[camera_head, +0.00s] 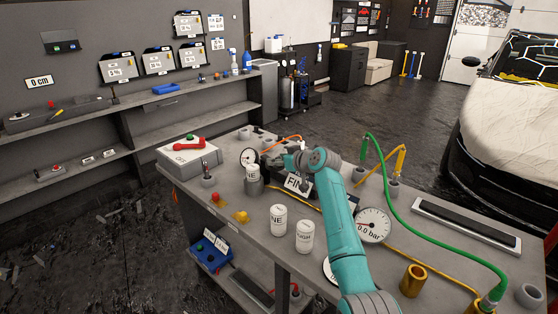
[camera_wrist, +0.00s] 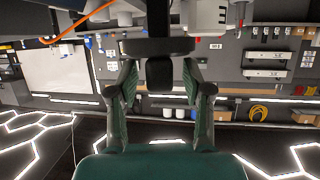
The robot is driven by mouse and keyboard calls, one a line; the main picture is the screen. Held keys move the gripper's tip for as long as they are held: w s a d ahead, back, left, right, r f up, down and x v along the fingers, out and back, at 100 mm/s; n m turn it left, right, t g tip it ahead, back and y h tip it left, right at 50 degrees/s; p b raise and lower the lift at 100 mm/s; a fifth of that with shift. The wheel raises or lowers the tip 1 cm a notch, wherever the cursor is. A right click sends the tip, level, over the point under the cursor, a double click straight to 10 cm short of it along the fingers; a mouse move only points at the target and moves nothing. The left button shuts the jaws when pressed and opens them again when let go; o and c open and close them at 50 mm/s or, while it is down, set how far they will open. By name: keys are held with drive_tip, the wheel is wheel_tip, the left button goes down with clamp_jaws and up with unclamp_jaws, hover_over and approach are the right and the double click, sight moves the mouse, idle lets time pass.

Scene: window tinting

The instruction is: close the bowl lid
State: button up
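My gripper (camera_wrist: 160,68) shows in the wrist view with its two green fingers apart. A dark round disc (camera_wrist: 133,47) with a dark knob (camera_wrist: 159,76) and a dark upright post lies between and beyond the fingertips. It may be the bowl lid, but I cannot tell for sure. Gaps show between the knob and both fingers. In the head view my gripper (camera_head: 277,160) is at the far part of the workbench, partly hidden by my teal arm. A dark shape (camera_head: 268,165) beside it is too small to identify; no bowl shows clearly.
The workbench (camera_head: 262,232) carries white canisters (camera_head: 278,220), a pressure gauge (camera_head: 373,225), a green hose (camera_head: 418,203) and a brass cup (camera_head: 413,280). A covered car (camera_head: 510,130) is at the right.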

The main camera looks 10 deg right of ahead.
clamp_jaws()
drive_tip(key=shift+a, duration=0.1)
